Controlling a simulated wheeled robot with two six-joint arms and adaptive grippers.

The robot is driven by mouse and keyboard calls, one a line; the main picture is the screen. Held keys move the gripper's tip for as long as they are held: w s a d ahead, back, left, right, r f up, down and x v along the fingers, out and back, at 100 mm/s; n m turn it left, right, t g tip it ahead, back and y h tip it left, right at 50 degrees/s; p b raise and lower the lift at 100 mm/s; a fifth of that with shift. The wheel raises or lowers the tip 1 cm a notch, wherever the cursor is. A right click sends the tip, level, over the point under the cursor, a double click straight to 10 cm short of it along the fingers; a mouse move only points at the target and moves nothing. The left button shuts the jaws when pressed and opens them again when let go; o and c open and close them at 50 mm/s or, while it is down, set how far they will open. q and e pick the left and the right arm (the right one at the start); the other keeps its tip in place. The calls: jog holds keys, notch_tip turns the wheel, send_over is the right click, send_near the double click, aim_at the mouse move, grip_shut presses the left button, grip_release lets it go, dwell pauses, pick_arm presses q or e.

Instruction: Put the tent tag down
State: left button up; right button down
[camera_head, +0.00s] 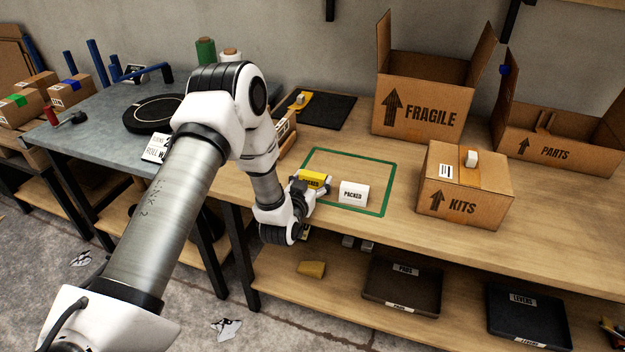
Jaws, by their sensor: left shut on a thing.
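A small yellow tent tag (313,177) with a dark lettered face is at my left gripper (316,186), near the left part of the green outlined rectangle (391,177) on the wooden bench. My left gripper is shut on this yellow tag; its fingers partly hide the tag's lower part. I cannot tell whether the tag touches the bench top. A white tent card reading "PACKED" (353,194) stands upright just right of the gripper, apart from it, near the outline's front edge. My right gripper is not in view.
A closed "KITS" box (462,190) stands right of the outline. Open "FRAGILE" (420,108) and "PARTS" (560,143) boxes stand behind. A black mat (335,111) lies at the back left. The outline's middle is bare. Dark trays (402,285) sit on the lower shelf.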

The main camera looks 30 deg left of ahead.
aim_at(312, 185)
pick_arm(q)
jog(key=o, duration=0.9)
jog(key=shift+f, duration=0.15)
jog(key=shift+o, duration=0.3)
jog(key=v, duration=0.7)
jog(key=shift+s+r, duration=0.25)
jog(key=f+b, duration=0.1)
jog(key=b, duration=0.9)
jog(key=shift+d+f, duration=0.2)
jog(key=shift+w+r, duration=0.25)
jog(key=x, duration=0.4)
jog(key=r+x, duration=0.1)
jog(key=x, duration=0.2)
jog(key=shift+w+a, duration=0.15)
jog(key=shift+a, duration=0.1)
